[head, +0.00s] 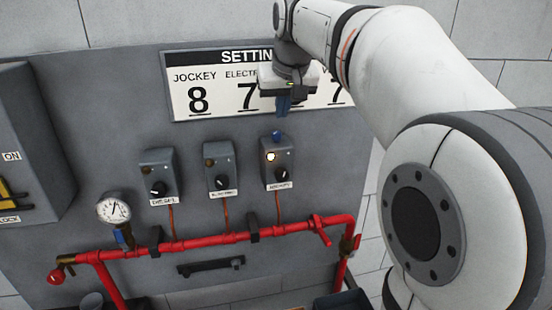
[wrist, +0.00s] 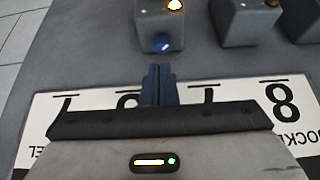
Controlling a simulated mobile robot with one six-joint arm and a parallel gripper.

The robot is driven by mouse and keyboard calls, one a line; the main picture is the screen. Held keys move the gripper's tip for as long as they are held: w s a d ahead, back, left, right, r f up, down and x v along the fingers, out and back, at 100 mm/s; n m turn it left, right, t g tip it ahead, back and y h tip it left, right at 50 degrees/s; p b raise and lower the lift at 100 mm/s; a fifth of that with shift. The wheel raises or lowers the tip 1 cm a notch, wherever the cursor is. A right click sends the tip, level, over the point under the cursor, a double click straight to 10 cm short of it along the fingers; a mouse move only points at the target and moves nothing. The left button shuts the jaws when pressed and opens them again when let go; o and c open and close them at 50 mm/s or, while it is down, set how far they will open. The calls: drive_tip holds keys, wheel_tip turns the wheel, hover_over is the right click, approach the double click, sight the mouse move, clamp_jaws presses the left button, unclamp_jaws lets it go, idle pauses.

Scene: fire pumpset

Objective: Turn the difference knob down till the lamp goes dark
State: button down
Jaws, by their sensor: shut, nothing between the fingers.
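A grey switch box (head: 278,160) on the right of a row of three has a lit, whitish-orange lamp (head: 270,156) and a black knob (head: 283,174) on its front. Its label seems to read JOCKEY. A small blue knob (head: 278,136) stands on its top; I take this as the difference knob. In the wrist view the blue knob (wrist: 161,43) and part of the lit lamp (wrist: 175,4) show. My gripper (head: 283,106) is shut and empty, above the blue knob with a gap. Its blue fingers (wrist: 157,72) point toward the knob in the wrist view.
Two similar boxes, middle (head: 219,168) and left (head: 158,173), have dark lamps. A settings board (head: 185,98) is behind my gripper, partly hidden. A red pipe (head: 200,241) with a gauge (head: 113,210) runs below. A grey cabinet (head: 30,130) stands at left.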

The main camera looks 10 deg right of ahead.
sight(279, 145)
drive_tip(key=shift+w+a+f+b, duration=0.1)
drive_tip(key=shift+a+b, duration=0.05)
drive_tip(key=shift+b, duration=0.9)
drive_tip(key=f+b, duration=0.6)
drive_tip(key=b, duration=0.1)
drive_tip(key=shift+a+b, duration=0.2)
drive_tip(key=shift+b, duration=0.1)
drive_tip(key=shift+w, duration=0.25)
drive_tip(key=shift+d+r+p, duration=0.15)
drive_tip(key=shift+d+p, duration=0.15)
drive_tip(key=shift+p, duration=0.65)
drive_tip(key=shift+s, duration=0.25)
